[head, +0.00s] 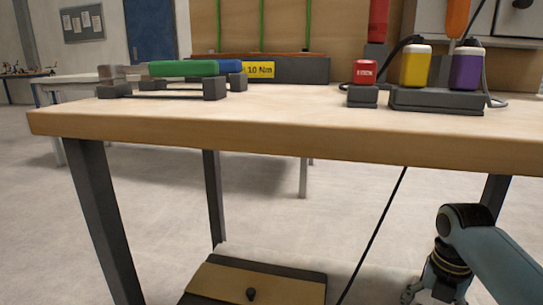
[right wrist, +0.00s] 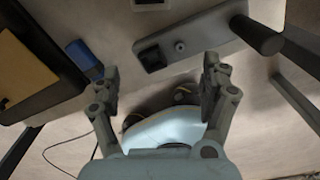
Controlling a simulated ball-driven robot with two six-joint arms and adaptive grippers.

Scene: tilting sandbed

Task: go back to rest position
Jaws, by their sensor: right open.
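My right gripper (right wrist: 160,85) is open and empty in the right wrist view, its two fingers spread wide apart. In the head view my right gripper (head: 432,290) hangs low at the lower right, below the height of the wooden workbench top (head: 300,145). It is clear of the bench top and holds nothing. My left gripper does not show in either view.
A box (head: 258,285) sits on the floor below. Dark bench legs (head: 100,215) flank open floor.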

